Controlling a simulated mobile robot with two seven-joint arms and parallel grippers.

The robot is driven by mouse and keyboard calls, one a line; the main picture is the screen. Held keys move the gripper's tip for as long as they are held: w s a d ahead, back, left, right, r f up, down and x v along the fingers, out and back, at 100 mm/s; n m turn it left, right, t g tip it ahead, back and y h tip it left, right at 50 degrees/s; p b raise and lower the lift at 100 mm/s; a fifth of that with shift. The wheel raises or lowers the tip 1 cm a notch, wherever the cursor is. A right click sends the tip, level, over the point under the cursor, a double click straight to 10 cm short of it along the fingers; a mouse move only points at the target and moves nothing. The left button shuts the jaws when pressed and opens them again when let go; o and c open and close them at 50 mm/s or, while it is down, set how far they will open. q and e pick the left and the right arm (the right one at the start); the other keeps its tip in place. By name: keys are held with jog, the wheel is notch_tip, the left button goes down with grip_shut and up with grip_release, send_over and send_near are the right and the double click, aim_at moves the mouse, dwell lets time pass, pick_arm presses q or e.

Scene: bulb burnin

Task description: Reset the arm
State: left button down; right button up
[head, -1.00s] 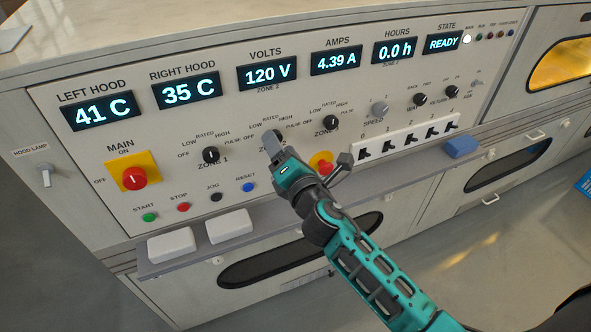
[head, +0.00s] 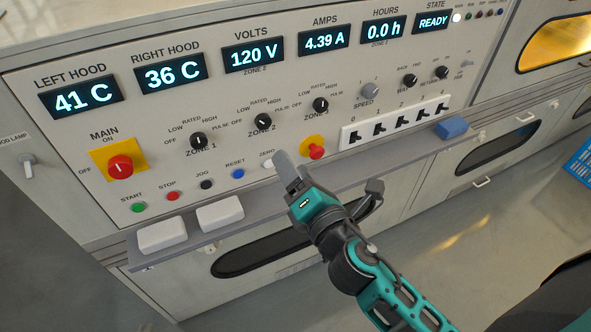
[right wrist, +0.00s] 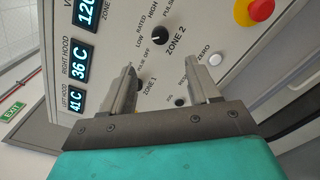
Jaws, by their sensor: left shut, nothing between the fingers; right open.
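My right gripper (head: 284,172) reaches in from the lower right in the head view, in front of the panel's lower edge near the white ZERO button (head: 267,160). In the right wrist view its two fingers (right wrist: 165,88) stand apart with nothing gripped between them. The black ZONE 2 knob (head: 263,121) is clear of the gripper; it also shows beyond the fingers in the right wrist view (right wrist: 159,38). The ZONE 1 knob (head: 198,140) and ZONE 3 knob (head: 320,104) are uncovered. My left gripper is not in view.
The red MAIN switch (head: 121,167) sits on a yellow plate at left. A red mushroom button (head: 316,152) is close to the gripper. Below the panel, a grey ledge (head: 345,161) carries white blocks (head: 220,214) and a blue block (head: 451,128). Open floor lies lower right.

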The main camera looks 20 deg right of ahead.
jog(key=s+f+m+g, duration=0.3)
jog(key=s+f+m, duration=0.2)
jog(key=f+m, duration=0.4)
jog(key=s+d+f+m+g+y, duration=0.1)
jog(key=s+f+m+g, duration=0.3)
jog(key=f+m, duration=0.6)
jog(key=s+m, duration=0.1)
jog(key=m, duration=0.3)
jog(key=shift+s, duration=0.3)
